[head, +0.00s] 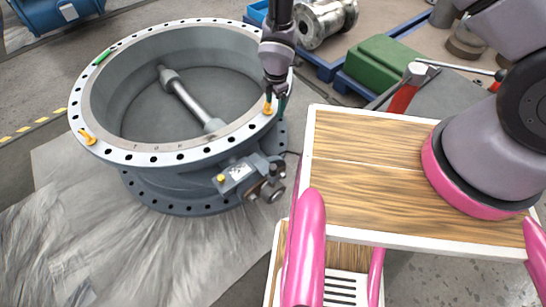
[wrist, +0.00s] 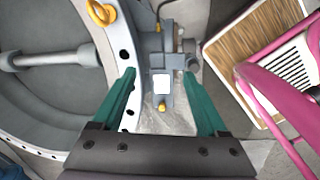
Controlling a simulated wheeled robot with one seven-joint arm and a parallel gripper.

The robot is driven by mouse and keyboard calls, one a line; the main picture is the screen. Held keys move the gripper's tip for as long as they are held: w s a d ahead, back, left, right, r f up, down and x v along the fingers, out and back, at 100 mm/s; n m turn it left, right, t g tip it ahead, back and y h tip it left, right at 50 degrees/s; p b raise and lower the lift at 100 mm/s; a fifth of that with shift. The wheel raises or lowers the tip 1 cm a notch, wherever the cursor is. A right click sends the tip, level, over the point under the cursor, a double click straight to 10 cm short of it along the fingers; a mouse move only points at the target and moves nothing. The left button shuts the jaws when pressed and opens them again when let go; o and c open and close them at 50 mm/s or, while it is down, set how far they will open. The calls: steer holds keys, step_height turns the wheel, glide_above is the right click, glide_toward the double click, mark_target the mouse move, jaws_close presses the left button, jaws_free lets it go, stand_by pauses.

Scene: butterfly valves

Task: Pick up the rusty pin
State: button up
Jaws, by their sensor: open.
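I cannot make out a clearly rusty pin in either view. The large grey butterfly valve (head: 165,157) lies flat, its white drilled flange facing up. On the flange are a yellow-orange eye bolt (head: 87,138) at the left, another (head: 268,105) at the right, and a small green pin-like piece (head: 102,57) at the back left. My gripper (head: 276,107) is over the right edge of the flange, beside the right eye bolt. In the wrist view its green fingers (wrist: 160,74) are spread apart with nothing between them. The eye bolt (wrist: 101,13) shows beyond the left finger.
The valve's grey actuator block (head: 242,175) juts out from its front right side. A wood-topped cart (head: 360,165) with pink rails stands to the right. Behind are a green box (head: 382,65), a red-handled tool (head: 405,92) and a metal flanged fitting (head: 325,20).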

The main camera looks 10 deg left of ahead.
steer(key=s+f+n+g, duration=0.1)
steer(key=s+f+n, duration=0.4)
steer(key=s+f, duration=0.55)
glide_above(273, 167)
steer(key=shift+h, duration=0.3)
step_height(273, 167, down, 7)
steer(key=shift+r, duration=0.2)
steer(key=shift+w+f, duration=0.1)
steer(key=shift+f, duration=3.05)
jaws_close()
steer(key=shift+r, duration=0.1)
